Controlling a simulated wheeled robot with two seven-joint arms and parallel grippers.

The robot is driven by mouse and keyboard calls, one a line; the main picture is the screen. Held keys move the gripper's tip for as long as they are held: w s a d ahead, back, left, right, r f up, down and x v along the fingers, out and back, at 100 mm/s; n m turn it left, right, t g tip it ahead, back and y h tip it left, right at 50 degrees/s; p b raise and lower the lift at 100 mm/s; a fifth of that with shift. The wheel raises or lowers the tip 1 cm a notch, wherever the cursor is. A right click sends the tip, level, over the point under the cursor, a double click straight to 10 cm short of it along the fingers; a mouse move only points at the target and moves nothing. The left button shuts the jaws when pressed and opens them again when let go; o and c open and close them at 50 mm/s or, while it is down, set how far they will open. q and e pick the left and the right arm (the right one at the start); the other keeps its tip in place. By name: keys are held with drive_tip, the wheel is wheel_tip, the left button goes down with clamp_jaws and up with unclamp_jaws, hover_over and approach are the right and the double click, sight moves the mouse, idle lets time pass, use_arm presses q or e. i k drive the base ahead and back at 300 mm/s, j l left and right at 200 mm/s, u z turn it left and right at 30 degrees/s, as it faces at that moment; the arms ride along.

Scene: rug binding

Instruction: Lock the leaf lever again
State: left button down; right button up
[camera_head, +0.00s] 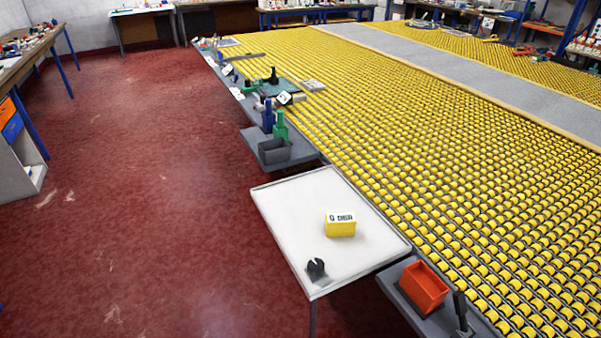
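A white leaf (285,205) with a raised rim projects level from the near edge of the yellow roller table. A small black part with a notch (316,268) sits at its front corner. A dark upright handle (461,308) stands on the grey shelf to the right of the leaf. I cannot tell which of these is the leaf lever, or whether it is locked. A yellow box with a white label (341,228) lies on the leaf. Neither of my grippers is in view.
The yellow roller table (420,150) fills the right side. An orange-red bin (424,287) sits on the grey shelf (399,283). The red floor (150,190) at left is clear.

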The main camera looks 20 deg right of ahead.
sight(460, 299)
drive_tip(key=z, duration=2)
